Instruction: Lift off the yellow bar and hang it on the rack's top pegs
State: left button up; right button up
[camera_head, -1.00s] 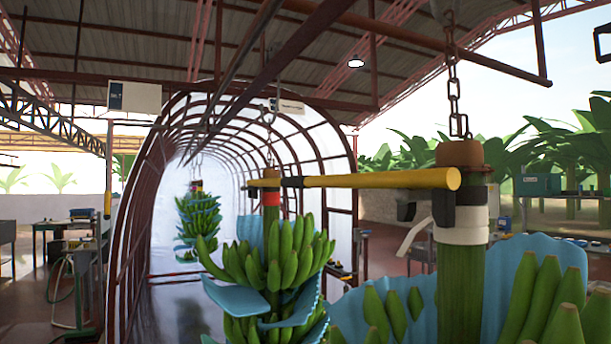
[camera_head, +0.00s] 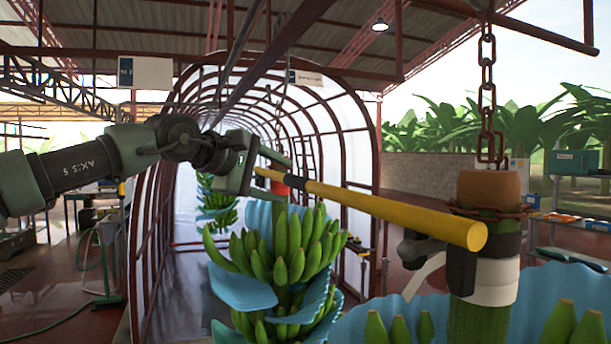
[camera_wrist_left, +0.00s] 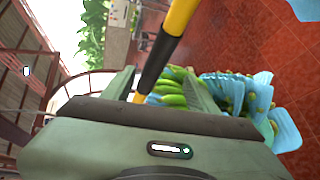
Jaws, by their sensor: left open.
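The yellow bar (camera_head: 400,213), with a black sleeve (camera_head: 309,188), runs level past the near banana stem (camera_head: 478,322), its near end toward me. My left gripper (camera_head: 280,180) is at the bar's far left end, beyond the sleeve. In the left wrist view the bar (camera_wrist_left: 179,18) passes between the spread fingers of my left gripper (camera_wrist_left: 160,84); I cannot tell whether they touch it. A dark bracket (camera_head: 461,268) sits under the bar's near end beside the stem. My right gripper is out of view. I cannot make out the rack's top pegs.
A chain (camera_head: 487,85) hangs above the near stem's brown top (camera_head: 488,190). A green banana bunch (camera_head: 285,245) with blue sheets (camera_head: 242,291) hangs under the bar's left end. A white arched tunnel stands behind. The red floor at left is mostly open.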

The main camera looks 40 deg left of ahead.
aim_at(294, 180)
pick_arm(q)
jog(key=shift+d+r+m, duration=0.25)
jog(key=shift+r+m, duration=0.05)
jog(key=shift+r, duration=0.15)
jog(key=p+x, duration=0.1)
jog(key=x, duration=0.2)
jog(key=shift+w+r+p, duration=0.1)
jog(key=shift+p, duration=0.2)
jog(key=shift+w+p, duration=0.3)
jog(key=shift+p, duration=0.05)
jog(key=p+x, duration=0.2)
jog(key=x, duration=0.2)
jog(key=shift+a, duration=0.1)
jog(key=shift+w+f, duration=0.15)
jog(key=shift+f, duration=0.1)
jog(key=c, duration=0.4)
jog(key=shift+s, duration=0.2)
grip_shut()
jog(key=shift+w, duration=0.1)
